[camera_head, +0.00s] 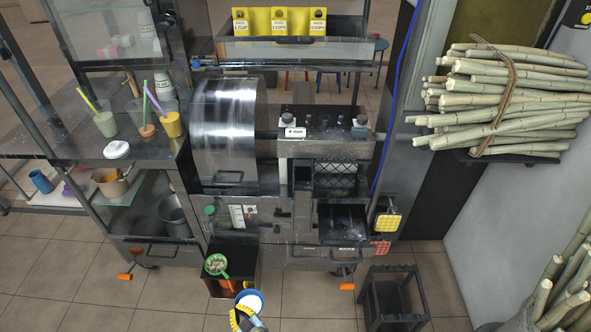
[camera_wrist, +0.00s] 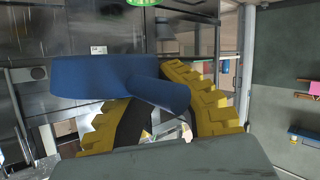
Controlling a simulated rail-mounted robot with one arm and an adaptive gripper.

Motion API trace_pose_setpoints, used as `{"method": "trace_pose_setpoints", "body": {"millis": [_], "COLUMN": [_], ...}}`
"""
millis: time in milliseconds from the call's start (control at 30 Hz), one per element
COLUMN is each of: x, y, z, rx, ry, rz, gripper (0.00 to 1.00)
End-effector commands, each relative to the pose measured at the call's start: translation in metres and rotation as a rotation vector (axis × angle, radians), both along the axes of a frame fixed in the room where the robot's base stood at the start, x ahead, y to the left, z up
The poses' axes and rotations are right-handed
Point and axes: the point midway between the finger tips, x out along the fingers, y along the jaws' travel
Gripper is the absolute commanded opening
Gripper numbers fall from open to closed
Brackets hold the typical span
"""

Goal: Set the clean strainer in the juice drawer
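A strainer with a blue rim and pale inside (camera_head: 249,301) is at the bottom middle of the head view, just above my gripper (camera_head: 243,318). In the wrist view the blue strainer (camera_wrist: 105,76) fills the middle, with its thick handle between the yellow fingers of my gripper (camera_wrist: 155,110). The fingers appear closed around the handle; their exact contact is partly hidden. A green strainer (camera_head: 216,264) holding pale residue sits on a dark and orange bin. A dark open drawer-like compartment (camera_head: 343,222) is low on the press, right of centre; I cannot tell whether it is the juice drawer.
The press (camera_head: 325,150) stands at the centre, with a shiny drum (camera_head: 228,130). A black stool (camera_head: 393,298) is at the lower right. Yellow (camera_head: 388,222) and red (camera_head: 380,247) pads hang beside the compartment. Cane bundles (camera_head: 505,95) are at the right.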

Motion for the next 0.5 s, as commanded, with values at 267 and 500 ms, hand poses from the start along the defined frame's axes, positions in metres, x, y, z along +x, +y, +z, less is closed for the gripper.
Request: {"method": "trace_pose_setpoints", "body": {"millis": [267, 500], "x": [0.006, 0.016], "y": [-0.025, -0.046], "z": [0.034, 0.065], "rx": [-0.007, -0.004], "ry": [-0.001, -0.004], "rz": [-0.081, -0.159], "gripper": [0.00, 0.00]}}
